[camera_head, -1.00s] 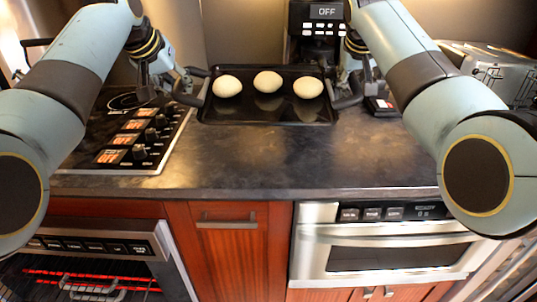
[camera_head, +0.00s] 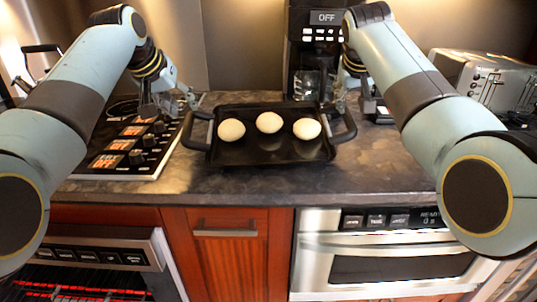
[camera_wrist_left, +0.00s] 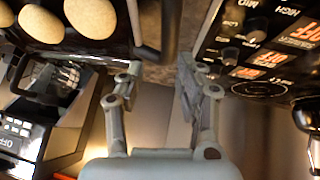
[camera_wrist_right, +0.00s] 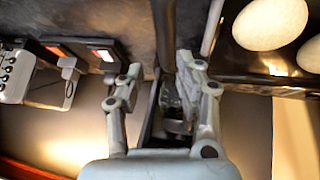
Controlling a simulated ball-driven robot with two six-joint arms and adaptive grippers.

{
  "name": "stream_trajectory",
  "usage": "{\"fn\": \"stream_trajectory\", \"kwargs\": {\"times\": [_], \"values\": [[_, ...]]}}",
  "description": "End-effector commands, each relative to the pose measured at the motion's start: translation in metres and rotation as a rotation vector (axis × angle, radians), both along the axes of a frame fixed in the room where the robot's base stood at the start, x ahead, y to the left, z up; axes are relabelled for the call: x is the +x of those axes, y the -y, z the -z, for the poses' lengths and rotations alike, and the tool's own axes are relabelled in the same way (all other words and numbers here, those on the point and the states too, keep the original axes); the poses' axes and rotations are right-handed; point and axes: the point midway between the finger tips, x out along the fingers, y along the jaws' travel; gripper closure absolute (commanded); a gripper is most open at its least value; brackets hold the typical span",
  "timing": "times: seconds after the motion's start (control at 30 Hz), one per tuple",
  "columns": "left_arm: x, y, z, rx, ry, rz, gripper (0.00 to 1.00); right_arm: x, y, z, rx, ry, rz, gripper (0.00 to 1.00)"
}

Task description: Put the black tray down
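The black tray (camera_head: 240,154) appears to rest level on the dark countertop, in the middle of the head view. Three pale round buns (camera_head: 268,122) lie in it. My left gripper (camera_head: 180,101) is open just behind the tray's left handle (camera_head: 194,130). In the left wrist view the gap between its fingers (camera_wrist_left: 158,78) is empty, with the handle ahead of it. My right gripper (camera_head: 342,98) is open just behind the right handle (camera_head: 346,124). In the right wrist view the handle bar (camera_wrist_right: 165,35) lines up with the gap between its fingers (camera_wrist_right: 158,75), apparently without contact.
A cooktop (camera_head: 132,140) with several knobs lies left of the tray. A coffee maker (camera_head: 318,40) with a glass carafe (camera_head: 307,85) stands behind it. A toaster (camera_head: 488,80) is at the back right. Bare countertop (camera_head: 270,183) lies in front of the tray.

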Motion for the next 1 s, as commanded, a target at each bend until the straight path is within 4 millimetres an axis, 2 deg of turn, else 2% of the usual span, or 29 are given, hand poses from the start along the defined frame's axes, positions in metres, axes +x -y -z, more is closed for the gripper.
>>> {"fn": "stream_trajectory", "kwargs": {"times": [0.37, 0.53, 0.8, 1.0], "values": [[-0.002, -0.002, -0.006, 0.0, 0.004, -0.002, 0.6, 0.0, 0.001, 0.001, -0.001, -0.001, 0.0, 0.6], [-0.018, -0.008, -0.028, 0.001, 0.005, -0.003, 0.6, 0.0, 0.001, 0.001, -0.001, -0.002, 0.0, 0.6], [-0.052, -0.02, -0.075, 0.0, 0.004, -0.001, 0.6, 0.0, 0.001, 0.001, -0.001, -0.002, 0.0, 0.6], [-0.065, -0.024, -0.094, 0.0, 0.002, -0.002, 0.6, -0.001, 0.0, 0.0, -0.001, -0.001, 0.0, 0.6]]}}
